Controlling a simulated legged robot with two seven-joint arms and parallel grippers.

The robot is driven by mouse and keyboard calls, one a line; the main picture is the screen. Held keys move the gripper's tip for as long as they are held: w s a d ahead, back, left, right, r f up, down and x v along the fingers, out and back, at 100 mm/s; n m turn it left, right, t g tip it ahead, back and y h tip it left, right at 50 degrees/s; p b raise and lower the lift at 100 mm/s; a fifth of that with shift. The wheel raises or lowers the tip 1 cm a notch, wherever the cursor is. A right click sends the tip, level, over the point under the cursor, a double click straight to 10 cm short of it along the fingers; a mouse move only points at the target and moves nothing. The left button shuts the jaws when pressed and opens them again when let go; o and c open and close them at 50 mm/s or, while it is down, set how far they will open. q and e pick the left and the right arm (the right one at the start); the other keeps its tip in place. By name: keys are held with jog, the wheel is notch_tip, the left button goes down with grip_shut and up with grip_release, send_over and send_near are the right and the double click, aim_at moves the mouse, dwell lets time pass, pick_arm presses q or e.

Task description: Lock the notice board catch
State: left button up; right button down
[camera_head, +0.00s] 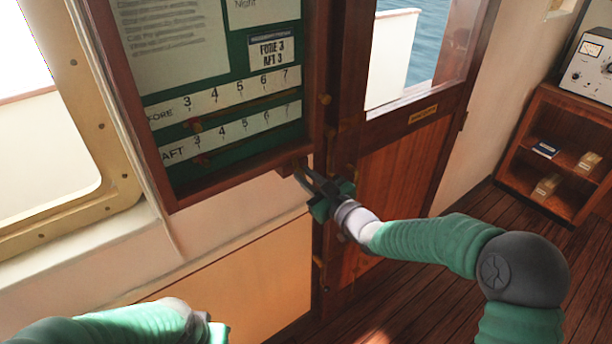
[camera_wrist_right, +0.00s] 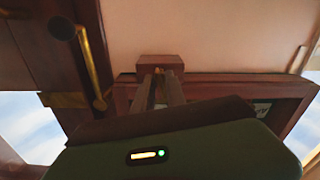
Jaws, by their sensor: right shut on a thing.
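The notice board (camera_head: 312,110) hangs on the wall in a dark wooden frame, with green backing and white FORE and AFT scales. The catch is a small wooden block (camera_head: 286,168) under its lower right corner. In the right wrist view the block (camera_wrist_right: 178,62) carries a small brass part (camera_wrist_right: 157,72). My right gripper (camera_head: 303,172) reaches up to it from the lower right. In the wrist view its fingers (camera_wrist_right: 159,88) are closed at the brass part, which they mostly hide. My left arm's end (camera_head: 205,326) shows at the bottom left; its fingers are hidden.
A wooden door (camera_head: 395,190) with a window stands right of the board. A brass handle (camera_wrist_right: 92,65) shows in the wrist view. A low shelf (camera_head: 545,150) bearing a grey instrument (camera_head: 590,68) stands far right. The plank floor (camera_head: 465,198) before it is clear.

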jog(key=shift+f+m, duration=0.3)
jog(key=shift+m, duration=0.9)
jog(key=shift+s, duration=0.1)
jog(key=c, duration=1.6)
grip_release()
jog(key=shift+r, duration=0.1)
jog(key=b+v, duration=0.1)
jog(key=v, duration=1.5)
jog(key=shift+s+d+b, duration=0.25)
jog(key=shift+d+b, duration=0.1)
